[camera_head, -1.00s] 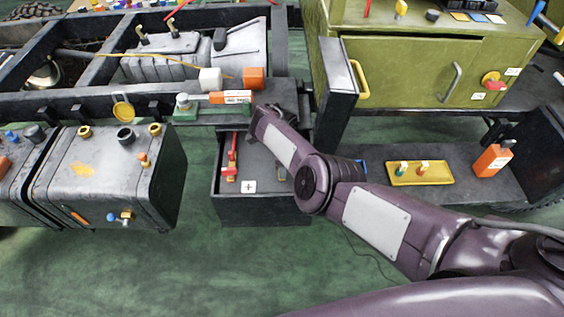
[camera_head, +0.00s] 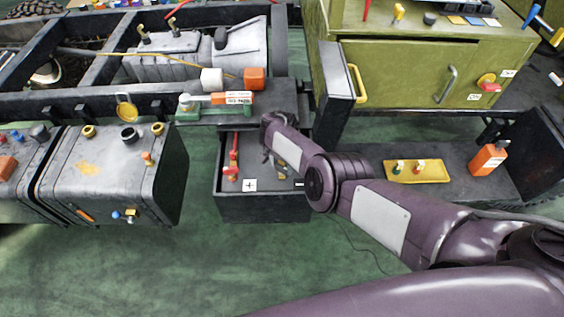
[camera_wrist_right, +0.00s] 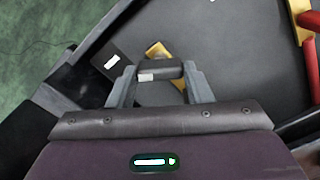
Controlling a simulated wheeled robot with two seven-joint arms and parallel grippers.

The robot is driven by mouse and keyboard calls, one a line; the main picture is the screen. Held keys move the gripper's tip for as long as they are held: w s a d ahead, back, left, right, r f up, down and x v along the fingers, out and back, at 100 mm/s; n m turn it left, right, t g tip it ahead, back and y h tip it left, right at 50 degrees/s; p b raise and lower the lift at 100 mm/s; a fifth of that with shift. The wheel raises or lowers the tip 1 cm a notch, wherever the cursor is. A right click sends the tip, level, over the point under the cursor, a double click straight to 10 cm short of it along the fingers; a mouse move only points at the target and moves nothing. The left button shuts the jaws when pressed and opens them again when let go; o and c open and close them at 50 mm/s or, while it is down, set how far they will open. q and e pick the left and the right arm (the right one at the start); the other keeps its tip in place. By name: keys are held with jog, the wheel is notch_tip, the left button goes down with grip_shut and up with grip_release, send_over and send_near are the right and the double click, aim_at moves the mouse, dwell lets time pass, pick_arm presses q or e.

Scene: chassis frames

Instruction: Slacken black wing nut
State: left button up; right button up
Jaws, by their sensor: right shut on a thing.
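The black wing nut (camera_wrist_right: 160,69) shows in the right wrist view as a dark bar with a small pale patch, above a brass-coloured piece (camera_wrist_right: 157,50). My right gripper (camera_wrist_right: 159,73) is shut on it, one grey finger at each end. In the head view my right wrist reaches down into the open dark box (camera_head: 262,209), and the arm largely hides the nut there. A brass-coloured piece (camera_head: 281,172) shows just below the wrist. I cannot tell how far the nut is turned. My left gripper is not in view.
A red handle-like part (camera_head: 233,158) stands in the box's left side, by a white plus label (camera_head: 250,185). The box walls are close around my gripper. A grey tank (camera_head: 105,180) is left.

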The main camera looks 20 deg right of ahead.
aim_at(281, 167)
jog(key=shift+n, duration=1.1)
jog(key=o, duration=1)
jog(key=shift+r+p, duration=0.1)
jog(key=shift+p, duration=0.2)
notch_tip(281, 167, up, 8)
jog(key=p, duration=0.4)
jog(key=shift+f, duration=0.2)
jog(key=shift+a, duration=0.1)
